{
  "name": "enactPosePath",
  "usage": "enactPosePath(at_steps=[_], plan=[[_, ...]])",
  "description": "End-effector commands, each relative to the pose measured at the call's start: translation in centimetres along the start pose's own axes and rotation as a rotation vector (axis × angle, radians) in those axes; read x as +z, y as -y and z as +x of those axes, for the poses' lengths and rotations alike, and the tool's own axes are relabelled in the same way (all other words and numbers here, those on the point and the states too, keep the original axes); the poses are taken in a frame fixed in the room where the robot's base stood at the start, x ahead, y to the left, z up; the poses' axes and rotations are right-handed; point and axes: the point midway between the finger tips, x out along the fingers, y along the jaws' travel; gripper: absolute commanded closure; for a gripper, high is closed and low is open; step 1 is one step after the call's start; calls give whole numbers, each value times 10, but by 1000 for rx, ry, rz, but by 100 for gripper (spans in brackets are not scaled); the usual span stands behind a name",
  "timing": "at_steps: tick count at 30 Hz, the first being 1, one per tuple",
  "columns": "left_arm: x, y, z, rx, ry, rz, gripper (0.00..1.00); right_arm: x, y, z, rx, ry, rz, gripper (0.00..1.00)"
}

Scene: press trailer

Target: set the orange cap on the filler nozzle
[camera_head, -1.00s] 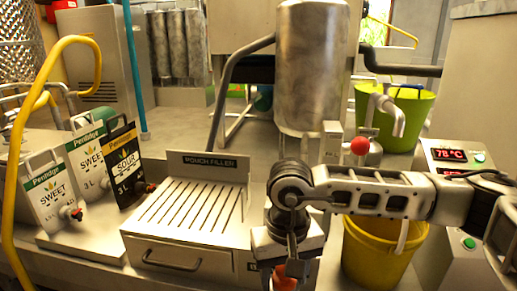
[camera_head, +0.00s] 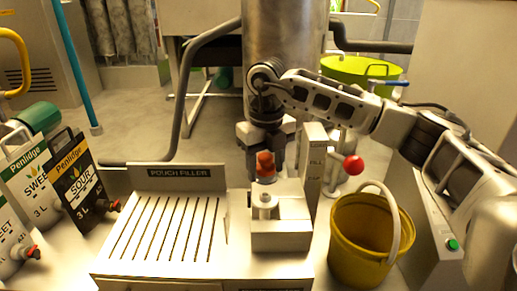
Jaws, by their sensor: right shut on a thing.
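The orange cap (camera_head: 265,164) is held between the fingers of my right gripper (camera_head: 263,160), which points down. The filler nozzle appears to be the pale upright piece (camera_head: 264,200) on the block (camera_head: 282,228) to the right of the slatted tray. The cap shows just above this piece in the picture. I cannot tell whether they touch. My left gripper is not in view.
The slatted pouch filler tray (camera_head: 118,262) lies left of the block. A red-knobbed lever (camera_head: 353,165) and a yellow bucket (camera_head: 350,236) stand to the right. Penlidge pouches (camera_head: 75,185) stand at the left. A steel cylinder (camera_head: 283,40) rises behind my gripper.

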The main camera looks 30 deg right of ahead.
Motion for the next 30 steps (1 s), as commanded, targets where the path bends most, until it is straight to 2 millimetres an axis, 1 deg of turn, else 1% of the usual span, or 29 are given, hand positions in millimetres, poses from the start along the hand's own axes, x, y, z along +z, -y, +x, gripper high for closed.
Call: enactPosePath(at_steps=[3, 8, 12, 21, 25, 30], plan=[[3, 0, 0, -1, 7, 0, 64, 1, 2, -1, 1, -1, 60, 74], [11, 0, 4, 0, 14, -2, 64, 1, 2, 8, 1, -1, 66, 74], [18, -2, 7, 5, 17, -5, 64, 1, 2, 21, 1, -1, 64, 74], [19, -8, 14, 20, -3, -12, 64, 1, 2, 51, 1, -1, 62, 74], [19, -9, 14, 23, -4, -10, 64, 1, 2, 56, 1, 0, 62, 74], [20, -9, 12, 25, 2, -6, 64, 1, 2, 56, 1, 0, 61, 74]])
